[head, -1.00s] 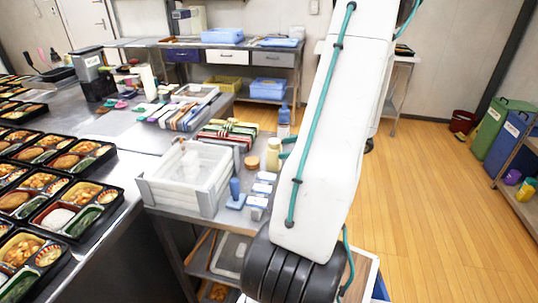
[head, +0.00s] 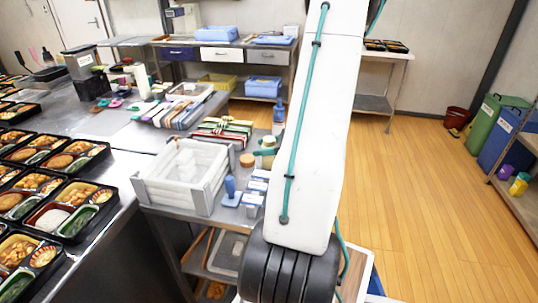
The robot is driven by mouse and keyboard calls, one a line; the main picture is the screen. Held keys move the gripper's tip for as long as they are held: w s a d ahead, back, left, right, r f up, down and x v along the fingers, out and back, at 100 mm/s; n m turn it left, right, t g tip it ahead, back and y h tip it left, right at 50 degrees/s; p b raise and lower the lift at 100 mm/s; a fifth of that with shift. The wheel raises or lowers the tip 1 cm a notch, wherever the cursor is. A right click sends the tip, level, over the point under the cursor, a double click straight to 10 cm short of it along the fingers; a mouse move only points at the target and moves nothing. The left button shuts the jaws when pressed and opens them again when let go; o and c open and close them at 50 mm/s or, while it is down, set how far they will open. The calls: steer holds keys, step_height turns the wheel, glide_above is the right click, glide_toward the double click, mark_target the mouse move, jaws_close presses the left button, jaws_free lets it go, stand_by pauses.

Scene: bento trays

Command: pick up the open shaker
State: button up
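The open shaker (head: 269,146) is a small pale yellow jar, upright on the grey work table, just left of my white arm. A round brown piece (head: 247,160), perhaps its lid, lies on the table to its left. My gripper (head: 266,147) shows only as teal fingers coming from behind my arm, one at the near side of the shaker and one near its top far side. The fingers look spread apart around the shaker. Whether they touch it is too small to tell. The rest of the gripper is hidden behind my arm.
A white crate (head: 150,192) stands left of the shaker. A blue-handled stamp (head: 230,188) and small blue-and-white blocks (head: 257,185) lie in front of it. A blue bottle (head: 279,112) stands behind. Bento trays (head: 70,212) fill the left counter.

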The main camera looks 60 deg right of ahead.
mark_target(266, 139)
steer(key=c, duration=0.5)
steer(key=shift+c, duration=0.2)
steer(key=shift+r, duration=0.45)
steer(key=r, duration=0.2)
steer(key=shift+s+a+r, duration=0.2)
steer(key=shift+s+r, duration=0.2)
steer(key=s+a+r, duration=0.1)
steer(key=s+a, duration=0.7)
steer(key=s, duration=0.4)
steer(key=shift+s+a+r, duration=0.15)
steer(key=shift+s, duration=0.2)
